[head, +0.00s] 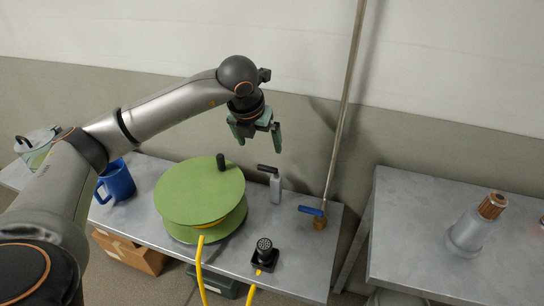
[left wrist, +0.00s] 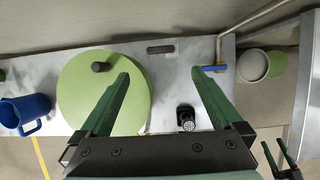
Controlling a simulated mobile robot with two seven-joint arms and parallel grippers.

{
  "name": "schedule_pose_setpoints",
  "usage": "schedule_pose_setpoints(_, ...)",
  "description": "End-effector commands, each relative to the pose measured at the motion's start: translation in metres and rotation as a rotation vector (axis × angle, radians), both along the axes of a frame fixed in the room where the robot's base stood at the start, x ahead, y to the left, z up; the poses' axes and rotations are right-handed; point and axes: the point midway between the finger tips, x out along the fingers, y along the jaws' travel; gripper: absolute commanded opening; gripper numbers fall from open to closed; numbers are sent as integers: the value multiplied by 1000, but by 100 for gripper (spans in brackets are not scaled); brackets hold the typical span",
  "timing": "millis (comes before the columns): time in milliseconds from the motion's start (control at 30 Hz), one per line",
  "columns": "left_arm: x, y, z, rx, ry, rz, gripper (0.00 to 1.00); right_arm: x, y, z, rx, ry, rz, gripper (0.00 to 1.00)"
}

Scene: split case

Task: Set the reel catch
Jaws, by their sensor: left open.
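The green reel (head: 190,192) lies flat on the grey bench, with a black knob (head: 221,162) standing on its top near the far edge. Beside it to the right stands a small grey post with a black lever, likely the catch (head: 275,187); its black lever (left wrist: 160,49) also shows in the left wrist view. The lever points left, towards the reel. My left gripper (head: 259,148) is open and empty, in the air above the bench near the post, touching nothing. In the left wrist view, dark fingers at the lower right, likely my right gripper (left wrist: 274,144), stand apart and empty.
A blue mug (head: 117,181) stands left of the reel. A black nozzle (head: 264,250) and yellow hose (head: 200,270) are in front. A blue-handled valve (head: 311,211) on a pipe stands right. A second bench (head: 420,215) holds a grey bottle (head: 468,233).

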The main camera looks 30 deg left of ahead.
Motion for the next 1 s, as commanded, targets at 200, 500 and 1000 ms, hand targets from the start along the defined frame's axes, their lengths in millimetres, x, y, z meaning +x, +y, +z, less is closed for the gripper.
schedule_pose_setpoints(200,10,3,-29,1,4,2,100,-1,-1,-4,-1,1,-1,73)
schedule_pose_setpoints(500,33,8,-85,0,3,-1,100,-1,-2,-10,-2,-2,-2,73)
schedule_pose_setpoints(1000,46,10,-115,-1,1,-4,100,-1,-2,-12,-4,-2,-2,73)
